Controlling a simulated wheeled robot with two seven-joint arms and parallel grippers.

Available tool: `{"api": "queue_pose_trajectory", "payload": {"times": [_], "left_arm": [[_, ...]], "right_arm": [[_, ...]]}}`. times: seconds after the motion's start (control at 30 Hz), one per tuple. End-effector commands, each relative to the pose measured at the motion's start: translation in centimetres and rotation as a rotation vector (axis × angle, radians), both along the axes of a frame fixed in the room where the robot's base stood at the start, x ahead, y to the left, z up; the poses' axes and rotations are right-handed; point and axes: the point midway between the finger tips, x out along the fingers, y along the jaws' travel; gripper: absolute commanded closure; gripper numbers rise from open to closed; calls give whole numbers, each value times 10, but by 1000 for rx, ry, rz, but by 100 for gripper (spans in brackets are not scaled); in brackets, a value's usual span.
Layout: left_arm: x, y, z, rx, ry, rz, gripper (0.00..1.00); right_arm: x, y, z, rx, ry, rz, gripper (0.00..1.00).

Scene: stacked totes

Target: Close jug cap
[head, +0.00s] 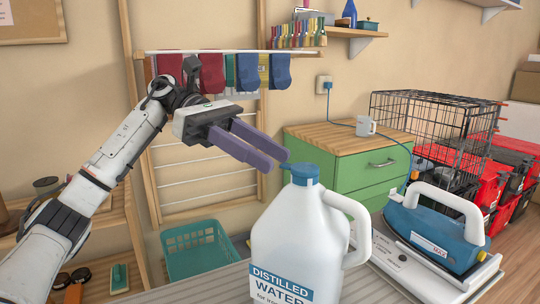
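A white jug (295,240) labelled "Distilled Water" stands upright at the bottom centre of the head view, with its handle to the right. A blue cap (303,174) sits on its neck, and a small blue part sticks out from it to the left, like a raised flap; its exact shape is too small to tell. My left gripper (277,162) reaches in from the left with two purple fingers. The fingers are apart, and their tips are just left of the cap and slightly above it. I cannot tell whether they touch it. My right gripper is not in view.
A blue iron (435,225) on a white base stands right of the jug. Behind are a green cabinet (345,165) with a mug (366,126), a black wire cage (432,115) and red totes (505,175). A teal basket (200,250) sits lower left.

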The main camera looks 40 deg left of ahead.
Motion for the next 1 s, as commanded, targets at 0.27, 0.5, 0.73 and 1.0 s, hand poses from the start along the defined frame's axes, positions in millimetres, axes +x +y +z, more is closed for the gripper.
{"api": "queue_pose_trajectory", "payload": {"times": [0.27, 0.5, 0.73, 1.0], "left_arm": [[-8, 52, 23, -3, -1, 5, 67], [-13, 79, 31, -2, -2, 1, 67], [-13, 83, 30, -1, 0, 0, 67], [-13, 82, 30, -1, 0, 0, 67]], "right_arm": [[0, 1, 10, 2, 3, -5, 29], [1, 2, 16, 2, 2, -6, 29], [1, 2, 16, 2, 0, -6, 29], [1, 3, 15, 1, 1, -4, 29]]}}
